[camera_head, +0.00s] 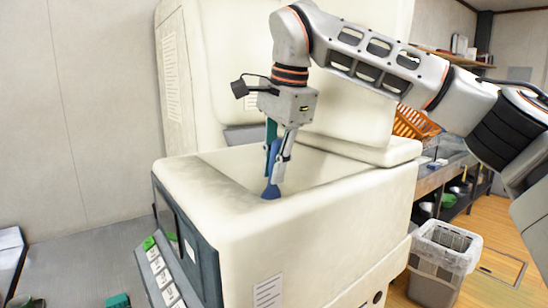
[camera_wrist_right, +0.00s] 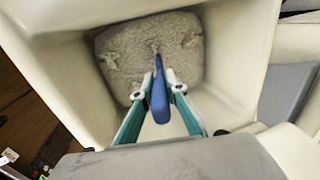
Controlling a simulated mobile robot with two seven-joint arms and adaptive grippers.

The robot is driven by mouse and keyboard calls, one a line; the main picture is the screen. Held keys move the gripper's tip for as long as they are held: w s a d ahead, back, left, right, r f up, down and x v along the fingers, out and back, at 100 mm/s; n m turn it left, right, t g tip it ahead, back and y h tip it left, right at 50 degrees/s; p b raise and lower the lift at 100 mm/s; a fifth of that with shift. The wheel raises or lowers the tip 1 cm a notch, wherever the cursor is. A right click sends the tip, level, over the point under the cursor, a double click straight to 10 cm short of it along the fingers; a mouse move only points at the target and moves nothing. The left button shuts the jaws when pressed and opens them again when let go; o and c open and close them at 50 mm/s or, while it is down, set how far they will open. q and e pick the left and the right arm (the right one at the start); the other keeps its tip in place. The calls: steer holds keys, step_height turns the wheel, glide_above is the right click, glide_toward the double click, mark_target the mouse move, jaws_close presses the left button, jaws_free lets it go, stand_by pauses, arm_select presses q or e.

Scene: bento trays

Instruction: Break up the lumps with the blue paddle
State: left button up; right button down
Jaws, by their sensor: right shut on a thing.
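My right gripper (camera_head: 279,150) reaches down into the open hopper of a large cream machine (camera_head: 215,197). It is shut on the blue paddle (camera_head: 272,190), which points downward inside the hopper. In the right wrist view the paddle (camera_wrist_right: 160,98) sits between the two fingertips (camera_wrist_right: 158,90). Beyond it, a grey-brown lumpy mass (camera_wrist_right: 140,55) covers the hopper floor, uneven at its edges. The paddle's far end overlaps the mass in that view; I cannot tell whether it touches. My left gripper is not in view.
A control panel with buttons (camera_head: 160,270) is on the machine's front left. A lined bin (camera_head: 440,260) stands to the right, near shelves with an orange basket (camera_head: 412,123).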

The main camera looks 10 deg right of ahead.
mark_target(274, 196)
steer(key=shift+s+d+b+x, duration=0.1)
steer(key=shift+s+b+x, duration=0.2)
steer(key=shift+x, duration=0.7)
steer(key=shift+s+d+b+x, duration=0.15)
steer(key=shift+b+x, duration=0.1)
steer(key=shift+x, duration=0.8)
steer(key=shift+s+b+x, duration=0.25)
steer(key=shift+b+x, duration=0.05)
steer(key=shift+x, duration=0.7)
steer(key=shift+f, duration=0.15)
